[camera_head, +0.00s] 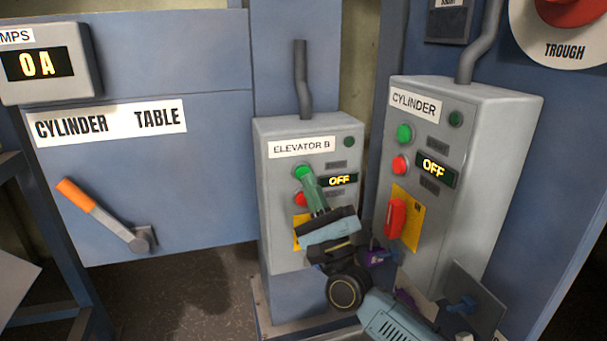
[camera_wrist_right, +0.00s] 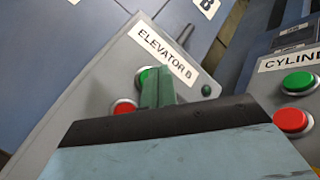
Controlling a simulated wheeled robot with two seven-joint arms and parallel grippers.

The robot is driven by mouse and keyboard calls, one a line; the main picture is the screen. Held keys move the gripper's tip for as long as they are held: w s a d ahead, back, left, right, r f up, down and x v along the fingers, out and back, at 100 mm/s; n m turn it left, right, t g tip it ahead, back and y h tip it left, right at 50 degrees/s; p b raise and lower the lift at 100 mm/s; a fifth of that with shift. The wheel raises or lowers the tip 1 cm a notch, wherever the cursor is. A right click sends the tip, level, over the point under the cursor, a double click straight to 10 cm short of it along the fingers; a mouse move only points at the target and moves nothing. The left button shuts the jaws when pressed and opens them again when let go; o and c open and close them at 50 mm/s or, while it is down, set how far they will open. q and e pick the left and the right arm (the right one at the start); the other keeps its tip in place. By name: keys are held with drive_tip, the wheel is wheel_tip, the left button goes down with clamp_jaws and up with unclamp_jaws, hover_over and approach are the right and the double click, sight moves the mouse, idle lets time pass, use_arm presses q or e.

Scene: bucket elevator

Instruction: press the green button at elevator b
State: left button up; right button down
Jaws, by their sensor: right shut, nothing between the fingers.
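The grey control box labelled ELEVATOR B (camera_head: 266,185) stands in the middle of the head view. Its green button (camera_head: 302,171) is at the upper left of the panel, partly hidden by my right gripper (camera_head: 307,178). The button also shows at the left edge of the fingers in the right wrist view (camera_wrist_right: 143,76). The right gripper is shut and empty, its green fingertips at or just in front of the button; I cannot tell whether they touch. The red button (camera_head: 299,199) sits just below. The box's display (camera_head: 340,180) reads OFF. My left gripper is not in view.
A similar CYLINDER box (camera_head: 470,150) stands close on the right, with green, red and large red switches. A lever with an orange handle (camera_head: 76,196) is on the blue panel at left. An ammeter (camera_head: 85,85) reads 0 A.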

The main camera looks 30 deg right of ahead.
drive_tip(key=shift+w, duration=0.2)
idle(0.7)
drive_tip(key=shift+w+d+b, duration=0.1)
drive_tip(key=shift+w+b, duration=0.15)
drive_tip(key=shift+b, duration=0.05)
drive_tip(key=shift+w+d+b, duration=0.1)
drive_tip(key=shift+w+b, duration=0.25)
drive_tip(key=shift+w, duration=0.1)
idle(0.6)
drive_tip(key=shift+s, duration=0.1)
idle(0.3)
drive_tip(key=shift+s+a+p, duration=0.2)
drive_tip(key=shift+s+p, duration=0.15)
drive_tip(key=shift+s, duration=0.4)
drive_tip(key=shift+s, duration=0.1)
drive_tip(key=s, duration=0.2)
drive_tip(key=s+a+p, duration=0.1)
drive_tip(key=s, duration=0.1)
drive_tip(key=shift+s+p, duration=0.3)
drive_tip(key=shift+s, duration=0.05)
